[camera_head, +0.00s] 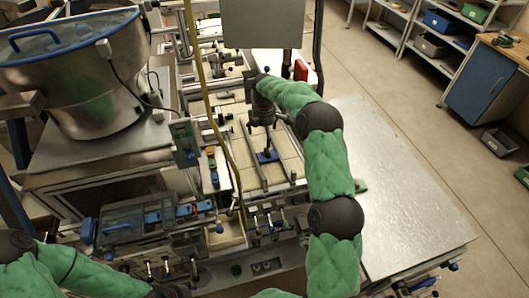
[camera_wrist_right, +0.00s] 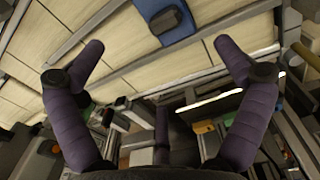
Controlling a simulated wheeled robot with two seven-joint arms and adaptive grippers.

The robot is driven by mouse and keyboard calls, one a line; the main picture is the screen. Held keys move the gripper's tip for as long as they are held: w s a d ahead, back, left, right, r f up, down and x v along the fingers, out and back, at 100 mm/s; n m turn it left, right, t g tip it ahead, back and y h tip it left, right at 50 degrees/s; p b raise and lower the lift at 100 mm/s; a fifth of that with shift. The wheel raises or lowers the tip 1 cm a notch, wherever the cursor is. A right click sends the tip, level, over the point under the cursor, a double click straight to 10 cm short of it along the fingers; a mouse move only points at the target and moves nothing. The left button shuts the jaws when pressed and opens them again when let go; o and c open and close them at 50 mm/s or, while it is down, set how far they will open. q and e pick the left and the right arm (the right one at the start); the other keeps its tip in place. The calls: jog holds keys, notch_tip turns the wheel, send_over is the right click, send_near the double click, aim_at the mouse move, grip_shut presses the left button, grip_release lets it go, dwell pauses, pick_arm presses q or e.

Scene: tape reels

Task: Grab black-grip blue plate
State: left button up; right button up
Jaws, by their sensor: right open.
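The blue plate (camera_head: 267,156) with a black grip lies flat on the pale slatted bed of the machine in the head view. In the right wrist view the blue plate (camera_wrist_right: 183,30) shows at the top edge, partly cut off, with its black grip (camera_wrist_right: 166,20) on top. My right gripper (camera_head: 264,122) hangs pointing down just above and behind the plate. In the right wrist view its two fingers (camera_wrist_right: 157,45) are spread wide with nothing between them, and the plate lies beyond the fingertips. My left gripper is not visible; only the left arm shows at lower left.
Metal rails run along the pale bed (camera_head: 287,150) beside the plate. A big steel bowl (camera_head: 85,85) stands at left, and a grey panel (camera_head: 262,25) hangs above the machine. A bare metal table (camera_head: 400,190) is at right. A yellow cable (camera_head: 205,90) passes left of the gripper.

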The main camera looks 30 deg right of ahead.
aim_at(266, 148)
notch_tip(266, 148, down, 5)
jog(key=shift+r, duration=0.1)
jog(key=shift+s+d+f, duration=0.1)
jog(key=shift+d+f, duration=0.1)
jog(key=shift+f, duration=1.15)
jog(key=shift+s+d+f, duration=0.1)
jog(key=shift+d+f, duration=0.1)
jog(key=shift+f, duration=1.1)
